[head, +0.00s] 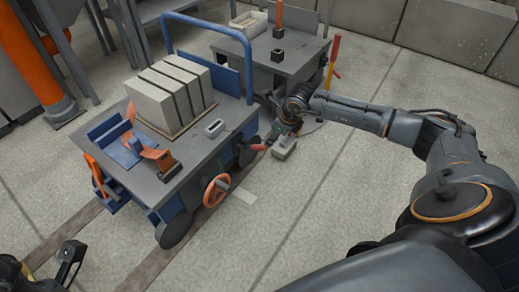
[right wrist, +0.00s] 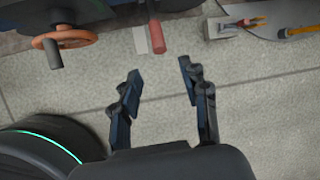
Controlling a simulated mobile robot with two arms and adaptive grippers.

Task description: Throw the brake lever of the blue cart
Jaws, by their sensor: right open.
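The blue cart (head: 150,185) stands at left centre in the head view, with a grey deck. A lever with a red grip (head: 258,147) sticks out from its right side; the grip (right wrist: 156,37) also shows at the top of the right wrist view. An orange handwheel (head: 216,190) is on the same cart, at the near side, and shows top left in the wrist view (right wrist: 68,38). My right gripper (right wrist: 158,82) is open and empty, its fingers below and apart from the red grip. My left gripper (head: 62,262) is partly cut off at bottom left; its jaw state is unclear.
Several pale blocks (head: 172,95) stand on the cart's deck beside a blue push bar (head: 207,25). A second cart (head: 270,55) stands behind. The floor (head: 330,200) at right is clear.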

